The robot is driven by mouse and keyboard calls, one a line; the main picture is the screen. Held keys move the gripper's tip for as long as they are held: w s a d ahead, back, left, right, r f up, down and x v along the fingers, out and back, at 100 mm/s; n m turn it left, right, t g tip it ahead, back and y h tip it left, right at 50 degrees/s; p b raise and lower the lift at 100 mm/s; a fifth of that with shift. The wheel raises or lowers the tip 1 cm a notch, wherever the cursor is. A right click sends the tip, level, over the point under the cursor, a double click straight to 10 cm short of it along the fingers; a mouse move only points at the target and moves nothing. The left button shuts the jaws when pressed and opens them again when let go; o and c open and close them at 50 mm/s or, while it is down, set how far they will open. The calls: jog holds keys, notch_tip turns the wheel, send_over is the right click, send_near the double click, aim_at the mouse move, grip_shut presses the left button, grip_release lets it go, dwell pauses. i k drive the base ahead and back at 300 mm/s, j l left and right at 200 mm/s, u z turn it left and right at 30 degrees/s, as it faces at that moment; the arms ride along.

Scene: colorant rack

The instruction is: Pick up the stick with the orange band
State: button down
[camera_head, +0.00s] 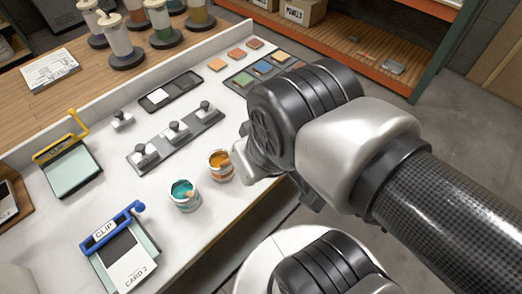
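An open can of orange paint (220,174) stands near the right front edge of the white bench. A small tan piece, perhaps a stick end, shows at its mouth, but I cannot make out an orange band. An open can of teal paint (185,203) stands to its left, with a small pale piece showing at its mouth. My gripper (243,160) is mostly hidden behind my arm's wrist. A silvery part of it shows just right of the orange can. I cannot tell whether it touches the can or holds anything.
A grey rack with several metal knobs (175,132) lies behind the cans. Two clip holders, yellow (58,150) and blue (112,232), lie at left. A tray of colour tiles (240,80) is at the back. Bare bench (150,200) lies left of the teal can.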

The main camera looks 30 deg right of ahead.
aim_at(227, 161)
jog(key=k+l+u, duration=0.2)
jog(key=l, duration=0.25)
jog(key=l+u, duration=0.15)
jog(key=l, duration=0.35)
jog(key=k+l+u, duration=0.2)
jog(key=l, duration=0.25)
jog(key=i, duration=0.1)
